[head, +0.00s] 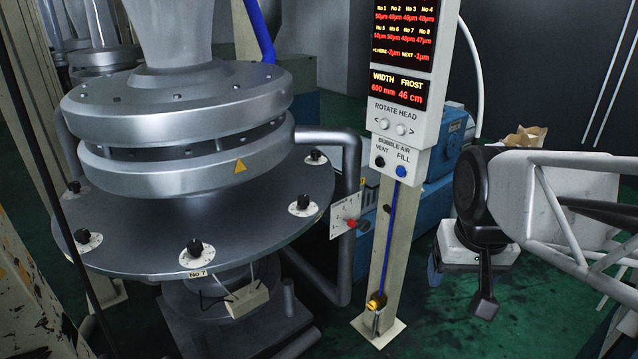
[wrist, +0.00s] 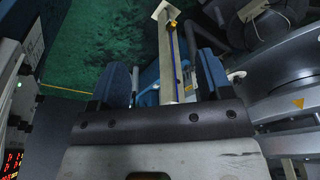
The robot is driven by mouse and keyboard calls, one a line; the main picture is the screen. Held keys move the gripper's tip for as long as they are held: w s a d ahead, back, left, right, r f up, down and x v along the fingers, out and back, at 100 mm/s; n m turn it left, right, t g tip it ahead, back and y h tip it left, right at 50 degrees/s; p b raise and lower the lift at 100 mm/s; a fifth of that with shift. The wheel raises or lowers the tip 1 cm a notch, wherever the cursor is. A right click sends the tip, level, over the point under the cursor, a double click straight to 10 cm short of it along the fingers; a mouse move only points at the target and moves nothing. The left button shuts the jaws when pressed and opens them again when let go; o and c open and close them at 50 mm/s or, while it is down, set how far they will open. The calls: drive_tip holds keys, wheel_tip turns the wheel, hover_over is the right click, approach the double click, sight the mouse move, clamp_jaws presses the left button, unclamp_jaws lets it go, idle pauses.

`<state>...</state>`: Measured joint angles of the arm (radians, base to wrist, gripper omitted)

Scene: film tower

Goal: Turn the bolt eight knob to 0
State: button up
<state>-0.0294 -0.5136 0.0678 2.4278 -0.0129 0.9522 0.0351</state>
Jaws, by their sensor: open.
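A round silver die (head: 175,110) rises from a flat disc (head: 140,230) carrying several black knobs on white dial plates around its edge. The front knob (head: 194,248) has a "No 7" label below it. Its neighbours are the left knob (head: 82,236) and the right knob (head: 304,202). I cannot read a number on either, so I cannot tell which is bolt eight. Dial settings are too small to read. My gripper (wrist: 165,62) shows in the wrist view with its two blue fingers apart and nothing between them. It is away from the knobs.
A control post (head: 396,240) with lit displays and buttons stands right of the die. A red-knobbed dial plate (head: 348,218) and a bent grey pipe (head: 352,165) stand between them. A blue machine (head: 446,150) is behind the post.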

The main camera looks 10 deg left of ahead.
drive_tip(key=w+a+r, duration=0.1)
drive_tip(key=w+a, duration=0.1)
drive_tip(key=w, duration=0.6)
drive_tip(key=w+a+r, duration=0.2)
drive_tip(key=w+a, duration=0.1)
drive_tip(key=w, duration=0.5)
drive_tip(key=n+g, duration=0.2)
hover_over(303, 197)
drive_tip(key=f, duration=1.2)
drive_tip(key=s+f, duration=0.1)
drive_tip(key=f, duration=0.4)
drive_tip(key=shift+d+f, duration=0.2)
drive_tip(key=shift+f, duration=0.2)
drive_tip(key=shift+w+a+f, duration=0.35)
drive_tip(key=shift+f, duration=0.1)
drive_tip(key=shift+d+f, duration=0.15)
drive_tip(key=shift+f, duration=3.65)
